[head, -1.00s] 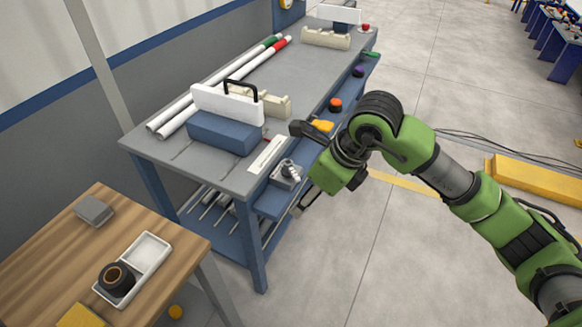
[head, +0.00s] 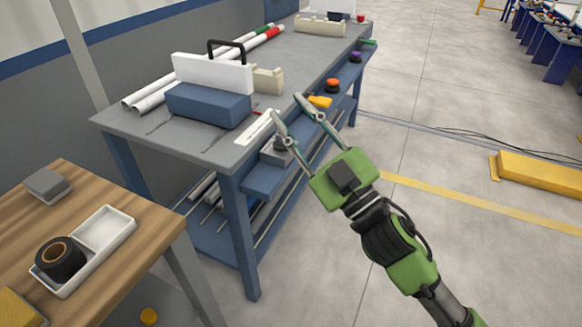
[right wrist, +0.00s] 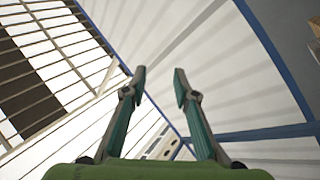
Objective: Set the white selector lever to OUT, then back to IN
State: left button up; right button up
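In the head view a grey selector unit (head: 272,154) sits on the blue ledge along the front side of the workbench. My right gripper partly covers it, and I cannot make out its white lever or the lever's position. A white label strip (head: 257,128) lies on the bench top just above it; its lettering is too small to read. My right gripper (head: 286,105) is open and empty, its fingers spread in front of the bench's front edge. In the right wrist view the same gripper (right wrist: 159,71) has clear space between its fingertips. My left gripper is not in view.
The bench top (head: 190,137) carries a blue block (head: 208,106), a white panel with a black handle (head: 212,72) and long pipes. Orange (head: 332,84) and yellow (head: 320,102) controls sit farther along the ledge. A wooden table (head: 130,225) stands at lower left.

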jog(key=w+d+f+m+g+h+b, duration=0.1)
jog(key=w+d+f+m+h, duration=0.15)
jog(key=f+m, duration=0.45)
jog(key=w+d+f+m+g+h+b, duration=0.1)
jog(key=d+f+m+h+b, duration=0.2)
jog(key=f, duration=0.8)
jog(key=shift+n+h, duration=0.3)
jog(key=shift+h, duration=0.35)
jog(key=x, duration=1.1)
jog(key=shift+w+a+b, duration=0.25)
jog(key=shift+w+b, duration=0.05)
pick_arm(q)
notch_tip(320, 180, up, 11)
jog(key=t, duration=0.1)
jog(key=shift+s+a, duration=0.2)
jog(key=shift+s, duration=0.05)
pick_arm(e)
jog(key=shift+x, duration=0.8)
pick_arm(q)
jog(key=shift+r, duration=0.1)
pick_arm(e)
jog(key=shift+c, duration=0.4)
grip_shut()
